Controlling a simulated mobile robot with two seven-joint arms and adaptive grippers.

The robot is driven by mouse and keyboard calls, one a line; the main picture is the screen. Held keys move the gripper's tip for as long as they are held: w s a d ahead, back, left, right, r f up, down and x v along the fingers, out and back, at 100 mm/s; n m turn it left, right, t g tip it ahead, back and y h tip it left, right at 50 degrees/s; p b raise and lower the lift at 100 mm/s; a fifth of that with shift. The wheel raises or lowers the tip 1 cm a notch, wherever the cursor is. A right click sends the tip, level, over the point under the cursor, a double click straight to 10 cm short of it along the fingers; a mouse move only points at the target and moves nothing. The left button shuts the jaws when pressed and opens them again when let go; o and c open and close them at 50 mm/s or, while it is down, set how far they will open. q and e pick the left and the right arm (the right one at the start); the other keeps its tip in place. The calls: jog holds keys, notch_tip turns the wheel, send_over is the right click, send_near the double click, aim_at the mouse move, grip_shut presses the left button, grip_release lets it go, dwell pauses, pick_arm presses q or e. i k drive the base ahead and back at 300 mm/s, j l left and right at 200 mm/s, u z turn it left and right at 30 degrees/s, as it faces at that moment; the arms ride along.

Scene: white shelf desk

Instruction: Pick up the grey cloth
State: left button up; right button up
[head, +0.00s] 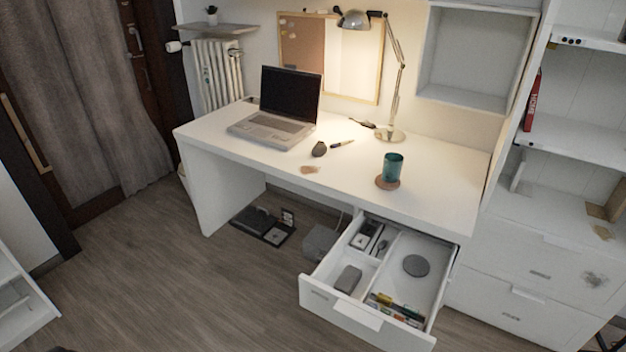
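No thing here shows clearly as a grey cloth. A small rounded grey block (348,279) lies in the left front part of the open drawer (366,325); I cannot tell whether it is a folded cloth. A flat round dark grey disc (416,265) lies in the drawer's right part. A grey curtain (90,90) hangs at the far left. Neither of my grippers is in view.
The white desk (430,195) carries a laptop (285,105), a lamp (392,133), a small dark round object (319,149) and a teal cup (392,166) on a brown coaster (387,184). Shelves stand at right. The floor (190,290) at front left is clear.

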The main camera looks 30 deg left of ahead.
aim_at(346, 283)
jog(key=j+z, duration=0.3)
jog(key=j, duration=0.15)
jog(key=k+j+z, duration=0.1)
jog(key=j+z, duration=0.15)
jog(key=j, duration=0.2)
jog(key=k+j+z, duration=0.1)
jog(key=j+z, duration=0.2)
jog(key=k+j+z, duration=0.25)
jog(key=j, duration=0.25)
jog(key=i+j, duration=0.05)
jog(key=i, duration=0.05)
